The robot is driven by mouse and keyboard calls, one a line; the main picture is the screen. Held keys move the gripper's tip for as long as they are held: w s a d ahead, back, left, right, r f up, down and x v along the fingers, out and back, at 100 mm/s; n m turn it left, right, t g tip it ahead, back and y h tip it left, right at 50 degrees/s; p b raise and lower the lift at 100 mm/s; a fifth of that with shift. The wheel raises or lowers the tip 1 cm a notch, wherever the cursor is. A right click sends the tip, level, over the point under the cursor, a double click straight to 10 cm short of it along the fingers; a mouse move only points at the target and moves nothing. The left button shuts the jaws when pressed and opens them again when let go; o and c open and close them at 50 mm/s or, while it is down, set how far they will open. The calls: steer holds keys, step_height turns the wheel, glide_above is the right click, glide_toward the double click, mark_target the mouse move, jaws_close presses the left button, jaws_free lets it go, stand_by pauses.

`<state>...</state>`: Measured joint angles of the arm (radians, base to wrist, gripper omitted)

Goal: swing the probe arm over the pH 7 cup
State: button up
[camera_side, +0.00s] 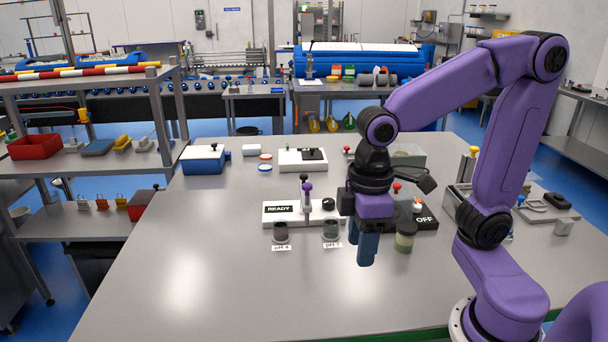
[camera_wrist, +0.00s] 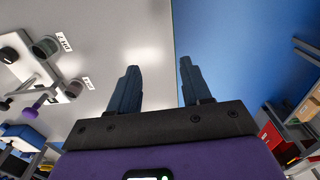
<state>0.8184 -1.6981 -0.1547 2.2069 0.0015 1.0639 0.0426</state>
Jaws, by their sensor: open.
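The white meter box (camera_side: 275,219) has a READY display. A probe arm with a purple knob (camera_side: 307,187) rises from it, between the two cups as seen in the side view. The pH 4 cup (camera_side: 281,231) holds something dark. The pH 7 cup (camera_side: 331,229) stands to its right; it also shows in the wrist view (camera_wrist: 47,46), with the pH 4 cup (camera_wrist: 75,87) and the purple knob (camera_wrist: 37,107). I cannot tell exactly where the probe tip is. My gripper (camera_side: 361,256) is open and empty, pointing down, right of the pH 7 cup.
A jar with greenish content (camera_side: 405,237) stands just right of my gripper. Behind it is a black unit marked OFF (camera_side: 426,221). A blue box (camera_side: 204,161) and a white box (camera_side: 303,161) are farther back. The front and left of the table (camera_side: 190,270) are clear.

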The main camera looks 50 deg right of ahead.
steer(key=w+r+m, duration=0.4)
steer(key=w, duration=0.7)
step_height(320, 180, up, 8)
steer(key=m, duration=1)
glide_above(304, 175)
step_height(304, 175, down, 17)
steer(key=shift+w+f, duration=0.1)
steer(key=shift+c, duration=0.3)
jaws_close()
